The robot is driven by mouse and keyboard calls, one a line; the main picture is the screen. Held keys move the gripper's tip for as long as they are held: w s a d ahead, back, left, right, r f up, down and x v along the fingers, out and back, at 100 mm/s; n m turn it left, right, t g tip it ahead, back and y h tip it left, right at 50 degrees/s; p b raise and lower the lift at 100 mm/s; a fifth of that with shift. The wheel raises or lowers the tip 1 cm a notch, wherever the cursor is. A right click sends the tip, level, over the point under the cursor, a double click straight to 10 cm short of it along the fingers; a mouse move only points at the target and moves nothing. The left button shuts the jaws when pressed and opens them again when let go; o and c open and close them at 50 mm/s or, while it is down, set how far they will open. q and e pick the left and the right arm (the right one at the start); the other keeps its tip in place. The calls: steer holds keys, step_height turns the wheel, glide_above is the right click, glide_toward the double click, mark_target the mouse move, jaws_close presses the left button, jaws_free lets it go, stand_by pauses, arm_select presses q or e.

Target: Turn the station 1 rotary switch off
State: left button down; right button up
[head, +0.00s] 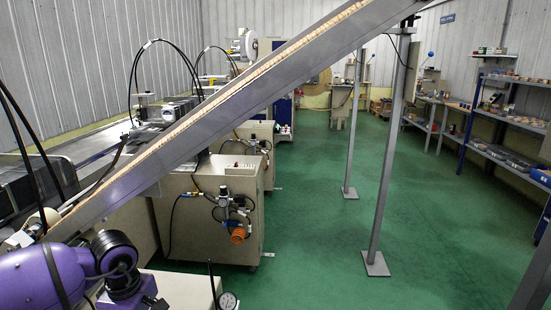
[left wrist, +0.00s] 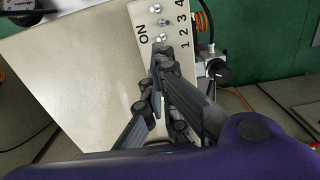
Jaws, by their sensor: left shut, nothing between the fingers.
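In the left wrist view, a beige control panel (left wrist: 95,50) carries a column of small silver rotary switches. One switch (left wrist: 155,8) is at the top, another (left wrist: 161,22) just below, and a third (left wrist: 162,38) right above my fingertips. "ON" is printed on their left and the numbers 1 to 4 on their right. My left gripper (left wrist: 165,48) is shut and empty, its tips over the lower end of the column. It hides the panel there, and whether it touches a switch is unclear. My right gripper is in neither view.
In the head view, a sloping grey conveyor (head: 210,115) crosses above beige machine cabinets (head: 210,200). A round gauge (head: 228,300) shows at the bottom. Metal posts (head: 385,170) stand on the green floor, open to the right. Blue shelves (head: 500,120) line the right wall.

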arm_select(q)
steer(key=shift+s+a+f, duration=0.1)
steer(key=shift+s+f, duration=0.2)
steer(key=shift+f, duration=0.25)
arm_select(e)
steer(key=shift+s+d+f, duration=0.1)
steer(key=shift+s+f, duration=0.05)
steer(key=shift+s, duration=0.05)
arm_select(q)
steer(key=shift+s, duration=0.75)
steer(key=shift+s+a+r, duration=0.15)
steer(key=shift+s+a, duration=0.05)
steer(key=shift+s, duration=0.1)
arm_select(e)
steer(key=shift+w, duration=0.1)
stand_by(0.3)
arm_select(q)
steer(key=shift+s+d, duration=0.2)
steer(key=shift+d, duration=0.1)
step_height(320, 180, up, 6)
steer(key=p, duration=0.2)
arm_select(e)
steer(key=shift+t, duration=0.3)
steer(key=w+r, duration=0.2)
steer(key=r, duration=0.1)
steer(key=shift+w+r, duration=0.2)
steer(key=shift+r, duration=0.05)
